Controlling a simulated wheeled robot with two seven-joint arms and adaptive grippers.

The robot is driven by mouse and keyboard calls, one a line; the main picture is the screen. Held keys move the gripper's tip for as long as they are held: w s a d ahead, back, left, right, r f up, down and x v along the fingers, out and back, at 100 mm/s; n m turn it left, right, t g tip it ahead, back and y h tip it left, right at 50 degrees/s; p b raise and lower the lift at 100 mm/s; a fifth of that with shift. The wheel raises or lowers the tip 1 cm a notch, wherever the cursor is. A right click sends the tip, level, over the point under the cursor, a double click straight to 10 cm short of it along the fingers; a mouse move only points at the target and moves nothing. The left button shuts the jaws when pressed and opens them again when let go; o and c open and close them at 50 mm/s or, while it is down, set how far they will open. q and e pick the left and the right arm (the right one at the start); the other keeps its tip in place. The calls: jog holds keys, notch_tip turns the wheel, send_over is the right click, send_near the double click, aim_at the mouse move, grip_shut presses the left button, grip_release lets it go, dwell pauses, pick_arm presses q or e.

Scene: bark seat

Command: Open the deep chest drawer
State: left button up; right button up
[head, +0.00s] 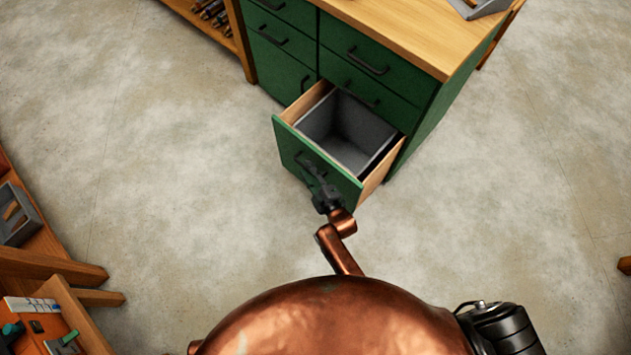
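The deep chest drawer (352,140) is the bottom right drawer of a green chest (424,130) with a wooden top. It stands pulled well out, and its grey inside is empty. Its green front (292,143) faces me. My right gripper (313,174) is at the dark handle on that front, its fingers overlapping the handle. The fingers are dark and small here, so I cannot tell whether they are closed around the handle. My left gripper is not in view.
The other chest drawers, such as the upper right one (375,55), are shut. A grey item (478,8) lies on the wooden top. A wooden bench with tools (50,325) stands at the lower left. The concrete floor (170,170) around the drawer is clear.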

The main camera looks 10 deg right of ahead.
jog(key=v, duration=1)
jog(key=shift+s, duration=0.25)
